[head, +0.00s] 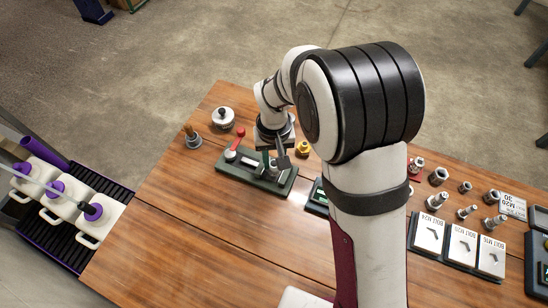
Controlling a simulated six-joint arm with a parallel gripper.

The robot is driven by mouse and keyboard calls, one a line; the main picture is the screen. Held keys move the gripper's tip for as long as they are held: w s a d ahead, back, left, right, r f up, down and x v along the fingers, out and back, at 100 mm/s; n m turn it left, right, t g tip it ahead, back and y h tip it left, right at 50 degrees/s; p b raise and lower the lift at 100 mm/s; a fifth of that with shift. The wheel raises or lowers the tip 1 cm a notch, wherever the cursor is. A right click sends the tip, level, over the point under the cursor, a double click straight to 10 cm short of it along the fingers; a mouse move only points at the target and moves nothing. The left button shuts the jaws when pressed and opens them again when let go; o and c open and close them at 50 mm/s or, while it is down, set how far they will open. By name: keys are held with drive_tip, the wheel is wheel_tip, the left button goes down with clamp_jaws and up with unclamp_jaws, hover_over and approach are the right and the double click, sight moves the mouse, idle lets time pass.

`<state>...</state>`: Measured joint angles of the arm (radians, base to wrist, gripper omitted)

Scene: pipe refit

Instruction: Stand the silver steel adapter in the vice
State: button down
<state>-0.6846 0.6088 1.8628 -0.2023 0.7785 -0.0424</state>
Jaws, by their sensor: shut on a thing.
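The vice (238,173) has a dark green base and a red-handled lever (240,136) at its left end. It sits on the wooden table near the far left edge. My gripper (276,161) points down over the right part of the vice, its dark fingers close to the jaws. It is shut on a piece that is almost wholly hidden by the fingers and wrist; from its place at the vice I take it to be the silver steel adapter. I cannot tell whether it touches the vice or stands upright.
A brass fitting (303,148) stands just right of the gripper. A round silver part (222,117) and a brush-like piece in a metal base (192,137) stand to the left. Several silver fittings and labelled bolt trays (428,234) fill the right side. The table's front left is clear.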

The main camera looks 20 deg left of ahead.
drive_tip(key=shift+f, duration=0.45)
idle(0.5)
drive_tip(key=shift+c, duration=2)
unclamp_jaws()
drive_tip(key=shift+r, duration=3.5)
